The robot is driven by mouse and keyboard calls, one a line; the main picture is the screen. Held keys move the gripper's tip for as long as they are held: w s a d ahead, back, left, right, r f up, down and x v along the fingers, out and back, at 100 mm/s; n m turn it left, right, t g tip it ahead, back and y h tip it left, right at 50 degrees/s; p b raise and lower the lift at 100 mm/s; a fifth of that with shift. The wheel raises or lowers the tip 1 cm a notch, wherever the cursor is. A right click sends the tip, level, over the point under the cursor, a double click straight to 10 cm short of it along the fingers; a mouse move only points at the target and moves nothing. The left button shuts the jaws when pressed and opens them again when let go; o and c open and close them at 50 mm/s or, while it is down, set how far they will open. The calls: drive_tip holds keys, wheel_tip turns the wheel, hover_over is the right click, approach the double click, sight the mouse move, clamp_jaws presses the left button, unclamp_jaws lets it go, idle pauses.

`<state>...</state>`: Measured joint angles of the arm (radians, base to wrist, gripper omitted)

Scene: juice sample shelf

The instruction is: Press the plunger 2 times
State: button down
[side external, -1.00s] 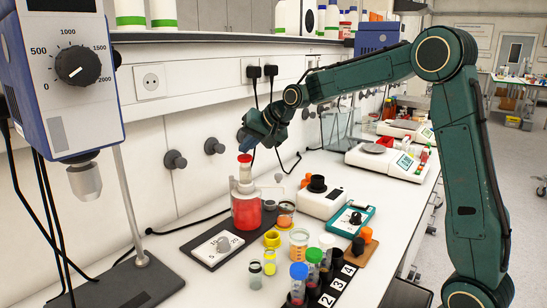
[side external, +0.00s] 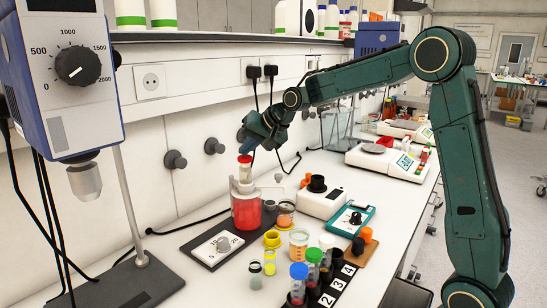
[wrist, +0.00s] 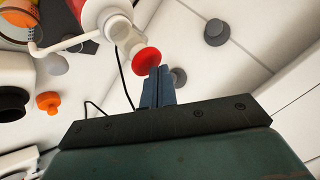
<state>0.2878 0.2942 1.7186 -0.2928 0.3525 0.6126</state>
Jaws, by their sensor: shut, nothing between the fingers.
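The plunger (side external: 244,158) is the red-topped cap above a white dispenser head, on a bottle of red liquid (side external: 247,210) standing on a dark mat. In the wrist view the red plunger top (wrist: 147,59) is just beyond my fingertips. My gripper (side external: 248,145) is shut and empty, with its blue fingers pointing down at the red top. In the wrist view the shut fingers (wrist: 158,70) lie close by the top's edge. I cannot tell whether they touch it.
A dial box (side external: 217,247) sits on the mat before the bottle. Small cups, vials and a numbered rack (side external: 330,287) of capped tubes stand to the right. A blue stirrer (side external: 72,75) on a stand is at left. Wall knobs (side external: 175,160) are behind.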

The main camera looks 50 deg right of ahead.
sight(248, 157)
drive_tip(key=shift+f, duration=0.8)
idle(0.9)
drive_tip(key=shift+r, duration=1.45)
drive_tip(key=shift+r, duration=2.5)
